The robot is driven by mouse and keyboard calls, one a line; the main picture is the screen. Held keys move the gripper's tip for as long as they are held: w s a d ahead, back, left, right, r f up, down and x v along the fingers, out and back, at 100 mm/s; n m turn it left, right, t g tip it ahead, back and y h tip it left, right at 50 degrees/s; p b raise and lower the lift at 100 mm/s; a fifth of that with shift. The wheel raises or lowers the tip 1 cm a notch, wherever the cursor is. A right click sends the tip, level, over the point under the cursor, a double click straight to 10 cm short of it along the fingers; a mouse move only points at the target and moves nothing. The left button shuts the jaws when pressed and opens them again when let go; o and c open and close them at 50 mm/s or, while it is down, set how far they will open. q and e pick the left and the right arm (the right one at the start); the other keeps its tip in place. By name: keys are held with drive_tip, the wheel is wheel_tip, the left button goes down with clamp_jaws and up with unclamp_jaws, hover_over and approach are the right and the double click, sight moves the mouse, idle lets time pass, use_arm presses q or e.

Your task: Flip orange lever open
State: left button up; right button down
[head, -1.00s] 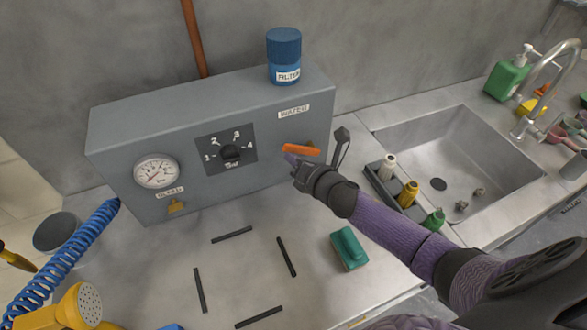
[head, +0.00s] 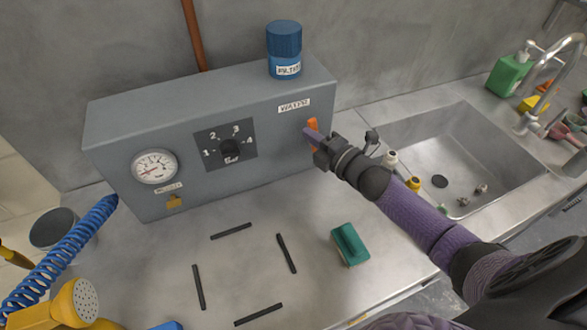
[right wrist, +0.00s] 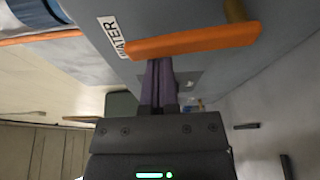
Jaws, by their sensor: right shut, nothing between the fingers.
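The orange lever (head: 313,125) is on the right part of the grey box's front face, below the WATER label (head: 294,106). In the head view it now stands close to upright, partly hidden by my gripper. In the right wrist view the orange lever (right wrist: 195,41) lies across the top, just beyond the fingertips. My right gripper (head: 309,136) is shut and empty, its purple fingers at or very near the lever; whether they touch is unclear. The shut fingers (right wrist: 158,68) also show in the right wrist view. My left gripper is not in view.
The grey box (head: 200,110) carries a gauge (head: 155,167), a dial (head: 230,146) and a blue filter (head: 284,50). A sink (head: 470,150) is at right. A green sponge (head: 349,244) and black strips lie on the counter. A coiled blue hose (head: 60,255) is at left.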

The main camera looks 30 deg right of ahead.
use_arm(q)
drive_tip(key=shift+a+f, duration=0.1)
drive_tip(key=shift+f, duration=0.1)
use_arm(e)
drive_tip(key=shift+d+r+m, duration=0.1)
drive_tip(key=shift+d+m, duration=0.3)
drive_tip(key=shift+m, duration=0.2)
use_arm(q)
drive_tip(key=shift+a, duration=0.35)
